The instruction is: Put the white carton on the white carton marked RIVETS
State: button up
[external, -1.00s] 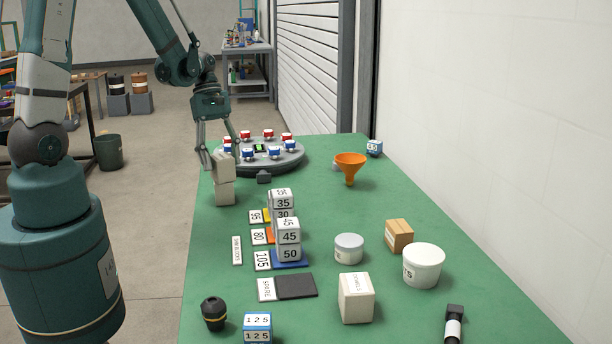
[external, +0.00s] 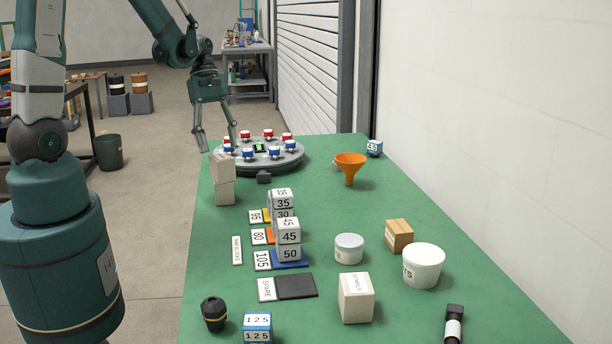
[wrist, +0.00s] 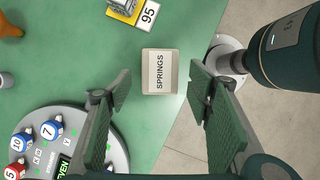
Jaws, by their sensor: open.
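A white carton (external: 222,167) stands on top of another white carton (external: 224,192) near the left edge of the green table. The upper one sits slightly off to the left of the lower one. In the wrist view the upper carton (wrist: 159,84) shows the word SPRINGS on its top. The lower carton's marking cannot be seen. My gripper (external: 217,142) is open and empty above the stack, with its fingers apart from the upper carton. A third white carton (external: 356,299) stands at the front of the table; its marking is too small to read.
A round grey turntable (external: 287,160) with red and blue pieces stands just behind the stack. Numbered blocks (external: 289,243) stand in front of it to the right. An orange funnel (external: 350,165) is farther right. The table's left edge is close to the stack.

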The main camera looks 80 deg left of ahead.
jog(key=v, duration=0.6)
jog(key=shift+r, duration=0.4)
jog(key=shift+a, duration=0.1)
jog(key=d+r+m+t+y, duration=0.1)
jog(key=d+r+m, duration=0.3)
jog(key=d+m, duration=0.3)
jog(key=d+r+m+t+y, duration=0.1)
jog(key=d+r+m, duration=0.3)
jog(key=d+m, duration=0.4)
jog(key=w+d+r+m+t+y, duration=0.1)
jog(key=d+m, duration=0.6)
jog(key=d, duration=1.1)
jog(key=shift+r+m+t+y, duration=0.3)
jog(key=shift+r+t+y, duration=0.3)
jog(key=shift+r+t, duration=0.9)
jog(key=shift+d+r+g, duration=0.1)
jog(key=shift+r+g, duration=0.2)
